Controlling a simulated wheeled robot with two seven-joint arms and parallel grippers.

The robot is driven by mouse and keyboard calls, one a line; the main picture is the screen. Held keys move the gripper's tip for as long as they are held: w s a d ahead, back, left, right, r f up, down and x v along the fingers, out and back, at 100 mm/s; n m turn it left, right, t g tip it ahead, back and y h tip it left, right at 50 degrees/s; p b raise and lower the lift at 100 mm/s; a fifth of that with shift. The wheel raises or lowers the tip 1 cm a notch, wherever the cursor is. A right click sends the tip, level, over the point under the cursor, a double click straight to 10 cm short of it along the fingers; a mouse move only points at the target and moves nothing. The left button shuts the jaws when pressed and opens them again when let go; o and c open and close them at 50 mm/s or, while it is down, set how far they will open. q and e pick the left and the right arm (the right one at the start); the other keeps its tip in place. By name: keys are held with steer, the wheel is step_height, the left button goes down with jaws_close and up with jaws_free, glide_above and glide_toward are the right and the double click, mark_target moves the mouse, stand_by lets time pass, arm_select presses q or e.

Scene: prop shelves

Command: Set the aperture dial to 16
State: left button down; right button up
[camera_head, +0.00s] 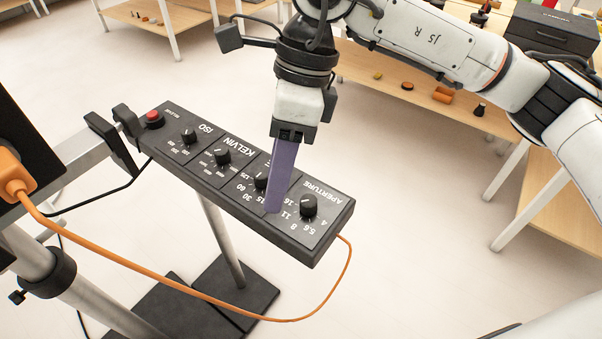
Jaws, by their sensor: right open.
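The control panel (190,172) is a long black box with several round black knobs, and its lettering is upside down in the head view. The aperture dial (309,205) is the knob at its right end, with the marks 4, 5.6, 8, 11 and 16 around it. Where its pointer stands is too small to tell. My right gripper (276,203) comes down from above with one flat purple finger showing; the other finger is hidden. It is open, just left of the aperture dial, and covers part of the panel. Whether its tip touches the panel is unclear. My left gripper is not in view.
A shutter knob (261,181), Kelvin knob (222,156), ISO knob (189,136) and red button (153,119) sit farther left. An orange cable (250,316) loops below the panel. Wooden shelves (380,68) with props stand behind.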

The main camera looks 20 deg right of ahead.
mark_target(308, 200)
steer(key=w+d+t+h, duration=0.2)
steer(key=w+d+h, duration=0.1)
steer(key=d, duration=0.3)
arm_select(q)
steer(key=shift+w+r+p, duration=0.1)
steer(key=shift+p, duration=0.35)
arm_select(e)
steer(key=f, duration=0.9)
steer(key=shift+a+f, duration=0.2)
steer(key=shift+f, duration=0.05)
